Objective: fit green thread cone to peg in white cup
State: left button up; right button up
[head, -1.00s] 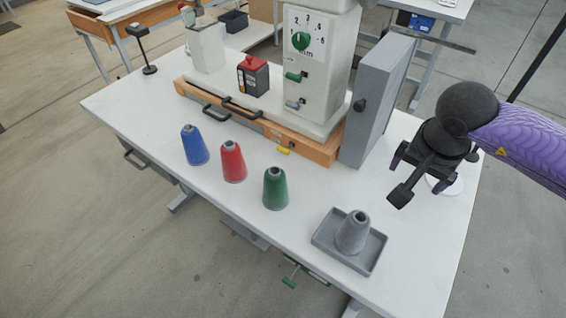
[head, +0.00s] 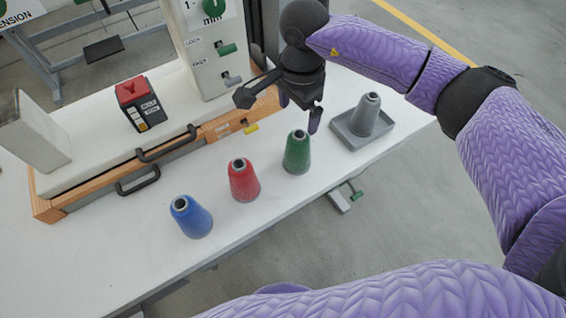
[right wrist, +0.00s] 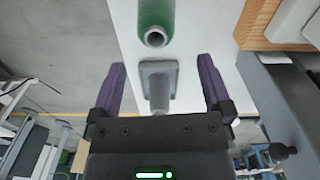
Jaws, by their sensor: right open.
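The green thread cone (head: 297,155) stands upright on the white table, between the red cone and the grey tray. In the right wrist view its top and green side (right wrist: 155,28) show beyond the fingertips. My right gripper (head: 281,107) is open and empty, above and behind the green cone, apart from it. In the right wrist view the two fingers (right wrist: 162,72) are spread wide with nothing held between them. The white cup and its peg cannot be made out now; my right arm covers part of the table. My left gripper is not in view.
A red cone (head: 243,182) and a blue cone (head: 190,217) stand to the left. A grey cone (head: 369,112) stands in a grey tray (head: 344,135) to the right. The press (head: 210,70) on its wooden base rises behind. The table's front edge is close to the cones.

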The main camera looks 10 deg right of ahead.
aim_at(299, 143)
jog(key=f+b, duration=0.1)
jog(key=f, duration=0.5)
jog(key=f+b, duration=0.1)
jog(key=f, duration=0.3)
jog(key=shift+s+d+f+b, duration=0.1)
jog(key=shift+s+d+b, duration=0.05)
jog(key=shift+d+b, duration=0.15)
jog(key=c, duration=1.2)
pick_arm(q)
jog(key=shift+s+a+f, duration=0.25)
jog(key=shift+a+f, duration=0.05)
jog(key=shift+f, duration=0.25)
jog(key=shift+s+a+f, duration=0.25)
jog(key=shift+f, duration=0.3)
pick_arm(e)
jog(key=shift+r, duration=0.2)
jog(key=shift+c, duration=0.7)
